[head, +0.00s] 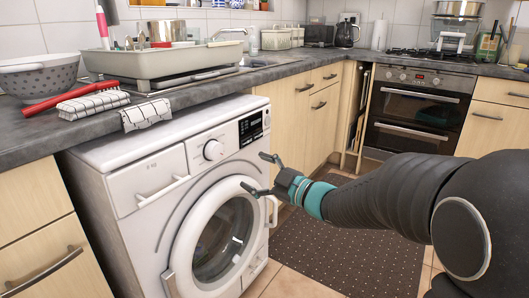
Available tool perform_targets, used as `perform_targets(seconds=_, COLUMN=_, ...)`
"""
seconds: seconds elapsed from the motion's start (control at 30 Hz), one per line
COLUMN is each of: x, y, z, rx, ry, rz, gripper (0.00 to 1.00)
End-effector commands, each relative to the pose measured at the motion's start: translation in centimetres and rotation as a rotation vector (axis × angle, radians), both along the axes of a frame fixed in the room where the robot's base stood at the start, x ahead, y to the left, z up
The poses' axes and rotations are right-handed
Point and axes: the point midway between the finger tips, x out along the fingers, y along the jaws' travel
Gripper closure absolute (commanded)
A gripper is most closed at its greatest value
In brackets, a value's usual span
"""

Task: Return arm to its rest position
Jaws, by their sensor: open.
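My gripper (262,174) is open and empty in the head view. Its two fingers point left, in front of the white washing machine (131,205). I cannot tell whether a finger touches the machine. My arm reaches in from the right edge, and its dark sleeve ends in a teal band behind the gripper. The machine's round door (172,275) is below and left of the gripper and looks closed.
The dark worktop (40,135) holds a basin (160,61), a colander (40,78), a red-handled item (72,97) and folded cloths (93,104). An oven (417,108) stands at the back right. A dotted mat (330,245) lies on the floor below my arm.

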Motion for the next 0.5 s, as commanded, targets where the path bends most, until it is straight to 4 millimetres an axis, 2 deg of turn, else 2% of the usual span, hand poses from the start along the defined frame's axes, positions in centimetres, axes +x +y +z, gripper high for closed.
perform_targets(seconds=0.13, x=2.5, y=-2.4, z=-3.0, rx=-0.077, ry=0.100, rz=-0.162, gripper=0.21)
perform_targets(seconds=0.27, x=4.1, y=-6.2, z=-6.9, rx=-0.154, ry=0.251, rz=-0.367, gripper=0.21)
perform_targets(seconds=0.37, x=3.9, y=-9.5, z=-8.9, rx=-0.200, ry=0.365, rz=-0.522, gripper=0.21)
perform_targets(seconds=0.5, x=1.8, y=-14.2, z=-10.8, rx=-0.244, ry=0.535, rz=-0.726, gripper=0.21)
